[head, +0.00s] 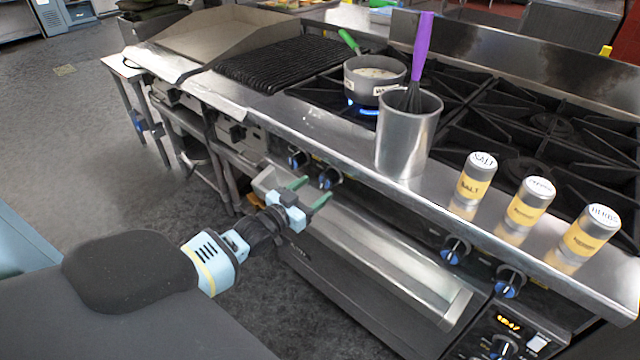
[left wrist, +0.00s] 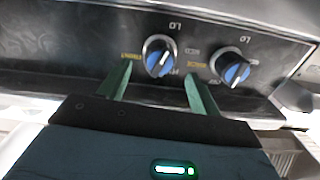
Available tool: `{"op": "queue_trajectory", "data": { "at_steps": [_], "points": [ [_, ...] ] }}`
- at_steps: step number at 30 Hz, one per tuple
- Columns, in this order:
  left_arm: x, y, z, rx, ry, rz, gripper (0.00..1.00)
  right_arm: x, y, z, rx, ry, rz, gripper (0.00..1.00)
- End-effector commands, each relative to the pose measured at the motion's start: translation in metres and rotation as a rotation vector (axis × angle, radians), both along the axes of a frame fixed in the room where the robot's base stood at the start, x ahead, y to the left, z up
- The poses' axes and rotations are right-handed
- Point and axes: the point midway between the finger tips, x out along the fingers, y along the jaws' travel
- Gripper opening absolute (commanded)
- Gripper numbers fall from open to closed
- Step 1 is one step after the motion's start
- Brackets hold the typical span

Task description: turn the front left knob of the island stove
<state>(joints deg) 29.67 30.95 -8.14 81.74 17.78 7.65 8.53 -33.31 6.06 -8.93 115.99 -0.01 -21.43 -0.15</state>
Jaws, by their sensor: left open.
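The stove front carries knobs with blue faces. Two sit close together at the left, the leftmost knob (head: 297,158) and its right neighbour (head: 330,178). My left gripper (head: 312,192) is open and empty, its green fingers pointing at the panel just below this pair. The left wrist view shows the panel with its lettering upside down. There, one knob (left wrist: 158,58) lies ahead, between the line of the two fingertips, and the other knob (left wrist: 232,70) lies outside them to the right. I see no clear contact. My right gripper is not in view.
A metal utensil holder (head: 405,135) with a purple whisk and several shakers (head: 476,180) stand along the stove's front ledge. A pot (head: 374,78) sits over a blue flame. The oven handle (head: 400,270) juts out below the knobs. Floor at left is open.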

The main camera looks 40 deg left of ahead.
Motion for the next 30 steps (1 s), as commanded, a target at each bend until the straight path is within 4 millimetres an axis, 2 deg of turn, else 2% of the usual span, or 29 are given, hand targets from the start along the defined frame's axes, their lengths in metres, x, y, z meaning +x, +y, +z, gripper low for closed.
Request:
{"op": "queue_trajectory", "data": {
  "at_steps": [7,25,28,30],
  "points": [
    [-0.017,0.001,0.0,0.0,0.001,0.0,0.63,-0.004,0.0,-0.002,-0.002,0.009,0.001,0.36],
    [-0.019,0.001,-0.001,0.0,0.001,0.0,0.63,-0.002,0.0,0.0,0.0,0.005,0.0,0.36],
    [-0.026,-0.005,-0.008,-0.002,0.023,-0.005,0.63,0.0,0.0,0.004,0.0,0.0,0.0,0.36],
    [-0.04,-0.017,-0.019,-0.005,0.058,-0.014,0.63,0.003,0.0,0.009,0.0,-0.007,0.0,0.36]
  ]
}}
